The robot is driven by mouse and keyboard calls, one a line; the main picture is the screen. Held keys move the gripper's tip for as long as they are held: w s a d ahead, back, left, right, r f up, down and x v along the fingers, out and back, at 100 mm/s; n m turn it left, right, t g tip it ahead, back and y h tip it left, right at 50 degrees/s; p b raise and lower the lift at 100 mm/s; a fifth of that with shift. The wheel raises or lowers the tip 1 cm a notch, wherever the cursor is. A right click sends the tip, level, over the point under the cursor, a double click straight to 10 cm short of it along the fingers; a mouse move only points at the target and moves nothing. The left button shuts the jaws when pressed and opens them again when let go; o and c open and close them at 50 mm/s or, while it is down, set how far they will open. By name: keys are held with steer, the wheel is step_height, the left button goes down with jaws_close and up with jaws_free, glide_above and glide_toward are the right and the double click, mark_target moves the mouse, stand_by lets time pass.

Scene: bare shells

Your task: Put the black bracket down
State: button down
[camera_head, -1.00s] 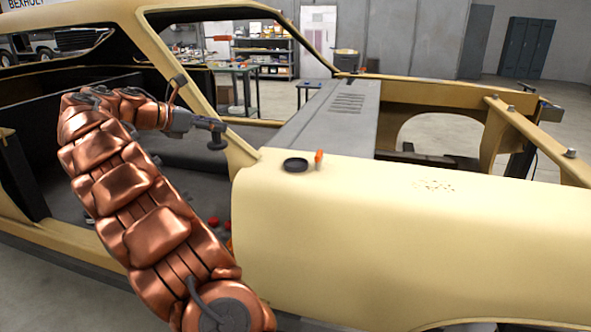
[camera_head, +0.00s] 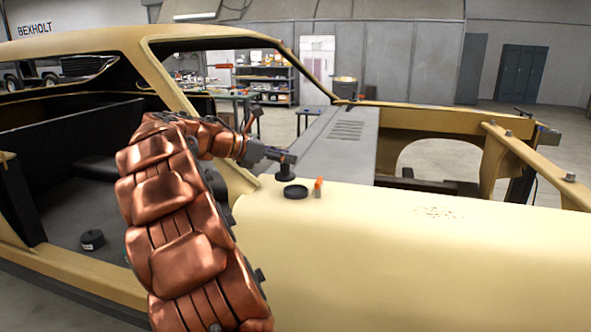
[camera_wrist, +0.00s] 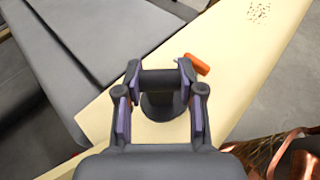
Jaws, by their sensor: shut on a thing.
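The black bracket (camera_head: 286,174) is in my gripper (camera_head: 284,156) in the head view, with its flared round end hanging down. In the wrist view, my gripper (camera_wrist: 160,72) has its two fingers on either side of the bracket's dark crossbar (camera_wrist: 160,80).
The grey vented panel (camera_head: 340,145) lies beyond. The windshield pillar rises left. A black puck (camera_head: 92,239) sits on the car floor. The fender's right is clear.

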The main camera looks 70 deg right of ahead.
steer(key=s, duration=0.1)
steer(key=s+d, duration=0.1)
steer(key=shift+s+d, duration=0.15)
steer(key=shift+s, duration=0.25)
steer(key=shift+f, duration=1.85)
steer(key=c, duration=0.7)
jaws_free()
steer(key=v, duration=1.2)
